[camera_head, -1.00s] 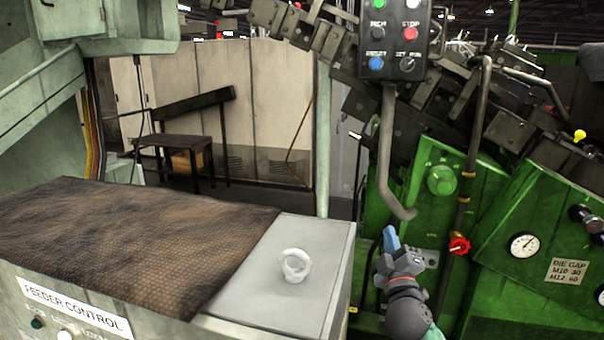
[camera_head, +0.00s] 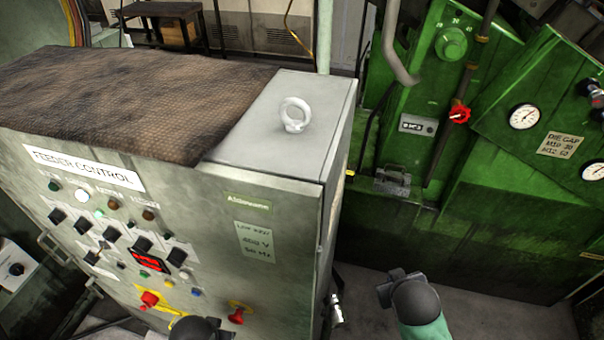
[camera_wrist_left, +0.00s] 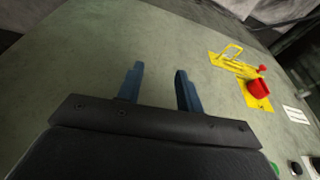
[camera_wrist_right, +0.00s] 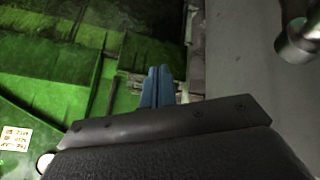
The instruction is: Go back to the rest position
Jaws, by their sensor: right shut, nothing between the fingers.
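My left gripper (camera_wrist_left: 159,70) is open and empty in the left wrist view, its two blue fingers apart in front of a grey-green panel. In the head view only a dark rounded part of my left arm shows at the bottom edge, in front of the feeder control cabinet (camera_head: 285,220). My right gripper (camera_wrist_right: 158,72) is shut and empty in the right wrist view, its blue fingers together, with the green machine beyond. In the head view my right wrist is low, right of the cabinet, above the floor; its fingers are hidden there.
The cabinet carries a lifting eye (camera_head: 294,114), a brown mat (camera_head: 140,95) and a red knob (camera_head: 148,299). The green machine (camera_head: 400,235) has a red valve handle (camera_head: 459,114) and gauges. Grey floor (camera_head: 490,310) is open around my right wrist.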

